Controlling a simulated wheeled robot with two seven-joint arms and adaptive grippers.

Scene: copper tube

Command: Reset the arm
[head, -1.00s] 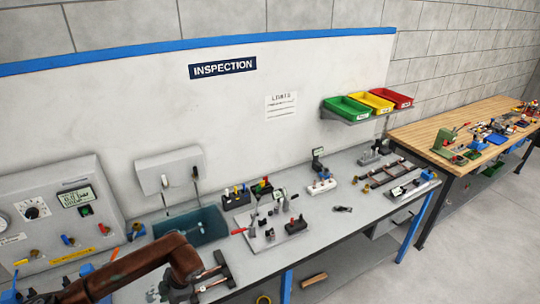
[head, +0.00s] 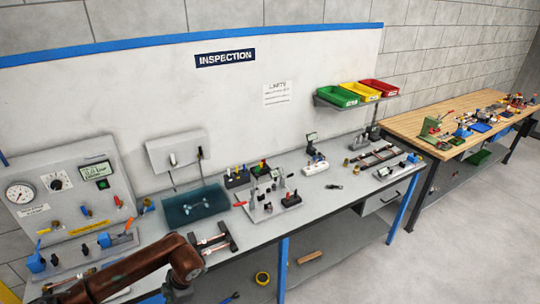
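My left arm (head: 130,270), rust-brown, reaches in from the bottom left in the head view. It bends at a joint near the front edge of the inspection bench (head: 345,190) and drops to a dark end part at the bottom of the picture. No fingertips of the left gripper show. My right arm and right gripper are not in view. A dark frame with copper-coloured pieces (head: 213,243) lies on the bench just right of the arm's bend. A teal basin (head: 170,217) behind it holds a small pale fitting (head: 196,207).
A test panel with gauge (head: 70,197) stands at the left. A fixture plate (head: 270,208) with a red handle sits mid-bench. Green, yellow and red bins (head: 358,92) rest on a shelf. A wooden-topped table (head: 450,118) is at right. The floor at lower right is clear.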

